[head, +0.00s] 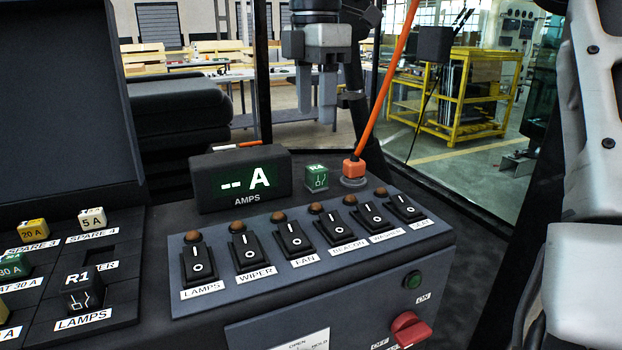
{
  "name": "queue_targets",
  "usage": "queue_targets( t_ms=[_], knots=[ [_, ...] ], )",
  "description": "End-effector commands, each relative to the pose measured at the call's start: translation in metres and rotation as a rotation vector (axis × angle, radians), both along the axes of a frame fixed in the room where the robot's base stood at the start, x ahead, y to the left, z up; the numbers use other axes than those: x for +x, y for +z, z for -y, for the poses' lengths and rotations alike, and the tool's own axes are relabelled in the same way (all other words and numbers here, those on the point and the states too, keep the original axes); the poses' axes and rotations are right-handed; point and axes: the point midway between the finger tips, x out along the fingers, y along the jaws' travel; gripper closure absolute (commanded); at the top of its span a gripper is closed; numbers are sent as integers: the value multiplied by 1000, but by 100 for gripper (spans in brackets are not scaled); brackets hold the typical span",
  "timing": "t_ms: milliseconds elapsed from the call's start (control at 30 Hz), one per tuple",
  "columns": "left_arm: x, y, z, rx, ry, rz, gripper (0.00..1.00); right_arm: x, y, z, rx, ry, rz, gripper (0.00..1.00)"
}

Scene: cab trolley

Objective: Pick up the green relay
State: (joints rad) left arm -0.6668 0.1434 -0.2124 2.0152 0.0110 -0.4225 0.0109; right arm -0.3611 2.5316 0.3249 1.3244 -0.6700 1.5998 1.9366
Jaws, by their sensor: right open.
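The green relay (316,178) is a small green cube with white markings on its front and top. It stands upright on the dark console surface, just right of the AMPS display. My right gripper (316,116) hangs above the relay with its fingers pointing down. It is open and empty, and there is a clear gap between the fingertips and the relay. My left gripper is not in view.
The AMPS display (240,180) stands left of the relay. An orange rod on an orange base (354,168) rises close on its right. A row of rocker switches (290,238) lies in front. A fuse panel with a black R1 relay (84,295) is at left.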

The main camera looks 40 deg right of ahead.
Motion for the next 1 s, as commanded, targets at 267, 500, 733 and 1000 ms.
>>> queue_targets(
  t_ms=[267,500,733,1000],
  knots=[
    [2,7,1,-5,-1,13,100,0,-48,1,2,0,-1,47],
    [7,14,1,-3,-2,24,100,1,-64,3,4,-1,-2,47],
    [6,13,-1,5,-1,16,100,3,-97,8,2,-1,0,47],
    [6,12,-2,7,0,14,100,3,-106,9,-1,-2,3,47]
  ],
)
